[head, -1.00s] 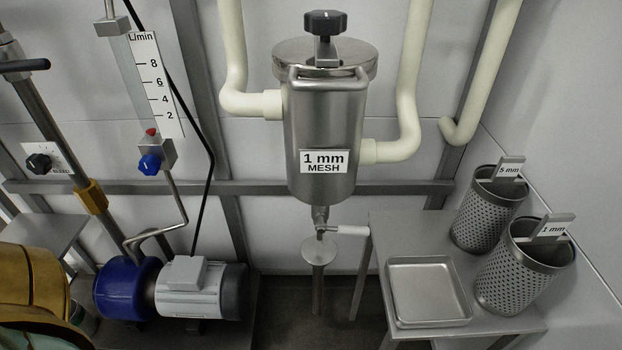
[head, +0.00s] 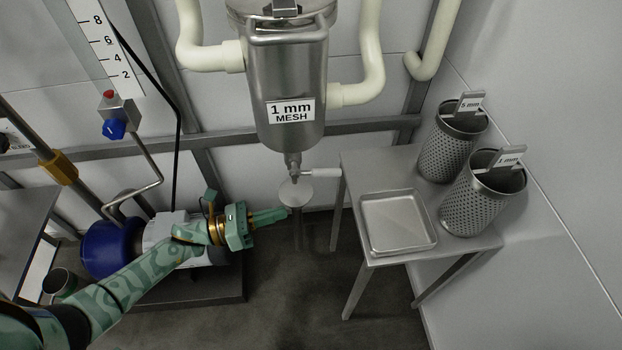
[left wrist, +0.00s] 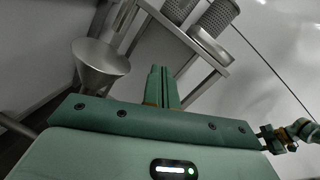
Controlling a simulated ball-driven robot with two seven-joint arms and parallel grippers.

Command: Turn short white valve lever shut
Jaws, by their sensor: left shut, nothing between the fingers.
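The short white valve lever (head: 320,173) sticks out to the right, about level, from the small drain valve (head: 294,168) under the steel strainer housing (head: 290,90). A round funnel (head: 296,192) on a post stands just below the valve; the funnel also shows in the left wrist view (left wrist: 100,65). My left gripper (head: 286,214) is shut and empty, low and left of the lever, with its tips by the funnel's post and apart from the lever. Its closed fingers show in the left wrist view (left wrist: 160,85). The lever cannot be made out there. My right gripper is not in the head view.
A steel table (head: 348,165) at right bears a shallow tray (head: 368,240) and perforated baskets marked 5 mm (head: 445,155) and 1 mm (head: 475,205). A blue and grey pump (head: 115,248) stands behind my left arm. Floor between pump and table is open.

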